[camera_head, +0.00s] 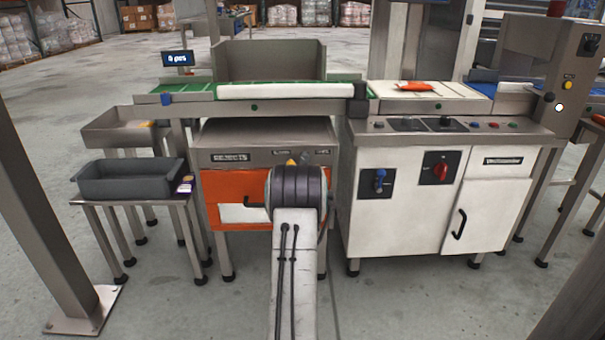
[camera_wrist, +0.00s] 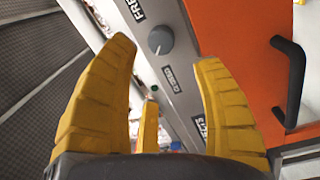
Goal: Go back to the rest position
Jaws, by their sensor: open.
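My gripper (camera_wrist: 165,60) is open in the wrist view, with its yellow ribbed fingers spread and nothing between them. Behind the fingers is a grey panel with a round knob (camera_wrist: 160,40), and beside it an orange front with a black handle (camera_wrist: 290,80). In the head view my arm reaches forward to the orange-fronted rejects cabinet (camera_head: 210,190). A yellow fingertip of my gripper (camera_head: 291,162) just shows above the dark rounded wrist, which hides the rest of it. I cannot tell whether the fingers touch the cabinet.
A white weigher cabinet (camera_head: 390,215) stands to the right, with an orange packet (camera_head: 415,86) on top. A dark grey bin (camera_head: 130,182) sits on a low table at left. A metal post (camera_head: 45,190) stands at front left. The floor in front is clear.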

